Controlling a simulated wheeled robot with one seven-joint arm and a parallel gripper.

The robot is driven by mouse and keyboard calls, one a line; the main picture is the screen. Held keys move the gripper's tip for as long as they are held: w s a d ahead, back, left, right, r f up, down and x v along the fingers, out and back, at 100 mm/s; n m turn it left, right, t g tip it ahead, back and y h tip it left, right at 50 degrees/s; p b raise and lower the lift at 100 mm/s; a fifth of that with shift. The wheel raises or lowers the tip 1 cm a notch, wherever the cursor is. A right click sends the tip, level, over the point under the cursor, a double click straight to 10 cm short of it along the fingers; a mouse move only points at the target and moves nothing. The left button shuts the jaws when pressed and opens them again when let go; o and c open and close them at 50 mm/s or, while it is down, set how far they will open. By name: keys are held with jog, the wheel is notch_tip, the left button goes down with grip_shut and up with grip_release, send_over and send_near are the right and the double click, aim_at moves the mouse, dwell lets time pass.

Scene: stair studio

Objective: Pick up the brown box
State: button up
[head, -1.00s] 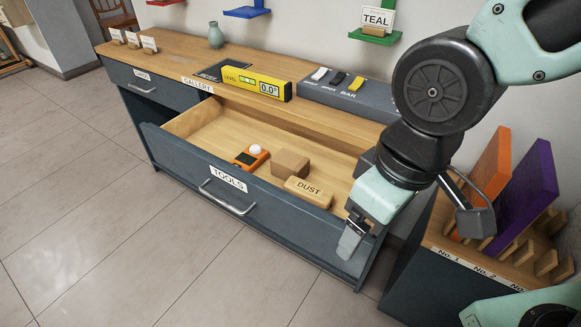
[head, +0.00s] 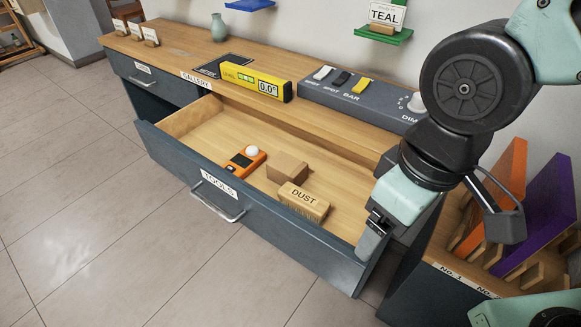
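The brown box (head: 288,167) is a small plain block lying in the open drawer (head: 216,143) labelled TOOLS. It sits between an orange device and a brush labelled DUST. My gripper (head: 372,238) hangs at the drawer's front right corner, to the right of the box and apart from it. It points down and holds nothing that I can see. Its fingers are seen edge-on, so I cannot tell how far apart they are.
The orange device (head: 239,170) and the DUST brush (head: 303,201) lie close to the box. On the counter above stand a yellow level (head: 255,83) and a grey switch panel (head: 350,94). Orange (head: 505,185) and purple (head: 545,215) panels stand at the right.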

jog(key=w+a+f+n+t+y, duration=0.1)
jog(key=w+a+f+t+y, duration=0.15)
jog(key=w, duration=0.55)
jog(key=w+a+f+n+t+y+p, duration=0.1)
jog(key=w+a+f+t+y, duration=0.2)
jog(key=w, duration=0.5)
jog(key=w+a+f+n+t+y, duration=0.15)
jog(key=w+y, duration=0.25)
jog(key=w, duration=0.4)
jog(key=b, duration=0.1)
send_near(287, 164)
jog(key=shift+w+a+f+m+t, duration=0.15)
jog(key=shift+a+f+m+t, duration=0.2)
jog(key=shift+a+f+t, duration=0.1)
jog(key=shift+f+y, duration=0.25)
jog(key=shift+f, duration=0.1)
jog(key=shift+w+a, duration=0.4)
jog(key=shift+a, duration=0.05)
jog(key=x, duration=0.6)
jog(key=shift+f, duration=0.1)
jog(key=shift+c, duration=0.3)
jog(key=c, duration=1.1)
